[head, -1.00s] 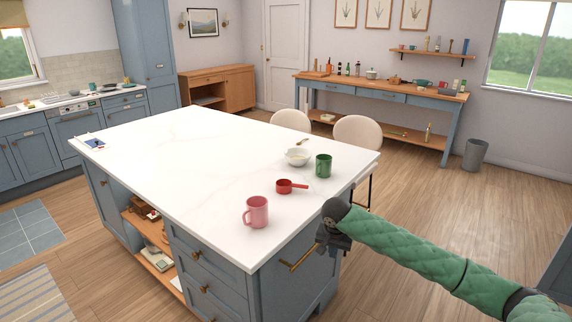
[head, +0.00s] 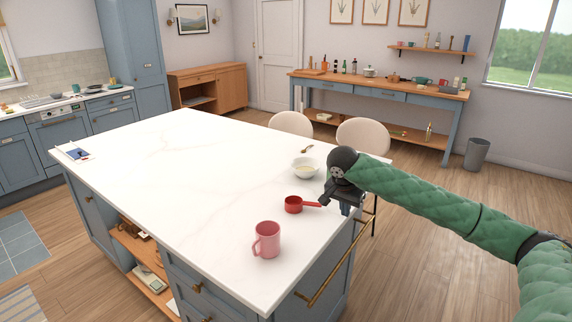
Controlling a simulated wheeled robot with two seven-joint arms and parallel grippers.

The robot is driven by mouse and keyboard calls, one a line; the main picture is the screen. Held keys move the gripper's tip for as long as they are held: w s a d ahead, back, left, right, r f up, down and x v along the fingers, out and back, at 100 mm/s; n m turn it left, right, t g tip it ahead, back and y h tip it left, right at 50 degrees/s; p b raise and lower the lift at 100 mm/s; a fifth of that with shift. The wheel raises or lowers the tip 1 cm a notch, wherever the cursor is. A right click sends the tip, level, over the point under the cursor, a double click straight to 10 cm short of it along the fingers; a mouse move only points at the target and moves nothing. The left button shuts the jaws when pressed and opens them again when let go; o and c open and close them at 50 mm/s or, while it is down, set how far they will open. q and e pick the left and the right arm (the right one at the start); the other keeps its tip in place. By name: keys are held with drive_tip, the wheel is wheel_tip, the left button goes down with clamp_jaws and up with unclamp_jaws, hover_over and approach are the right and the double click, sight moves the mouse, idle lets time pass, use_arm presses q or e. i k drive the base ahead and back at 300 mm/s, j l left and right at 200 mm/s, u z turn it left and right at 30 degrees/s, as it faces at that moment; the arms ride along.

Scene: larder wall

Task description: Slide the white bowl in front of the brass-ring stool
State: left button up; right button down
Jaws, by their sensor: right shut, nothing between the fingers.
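The white bowl (head: 305,168) stands upright on the white island top near its far right edge, with something pale inside. Two cream stools stand behind the island, a left one (head: 291,123) and a right one (head: 362,136). Their lower parts are mostly hidden, and I cannot tell which has a brass ring. My right gripper (head: 346,204) is shut and empty at the island's right edge. It is nearer the camera than the bowl, to its lower right, and apart from it. My left gripper is not in view.
A red measuring cup (head: 293,204) lies just left of my right gripper, its handle toward it. A pink mug (head: 267,240) stands nearer the camera. A spoon (head: 306,149) lies beyond the bowl.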

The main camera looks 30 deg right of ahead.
sight(305, 167)
drive_tip(key=i, duration=1.35)
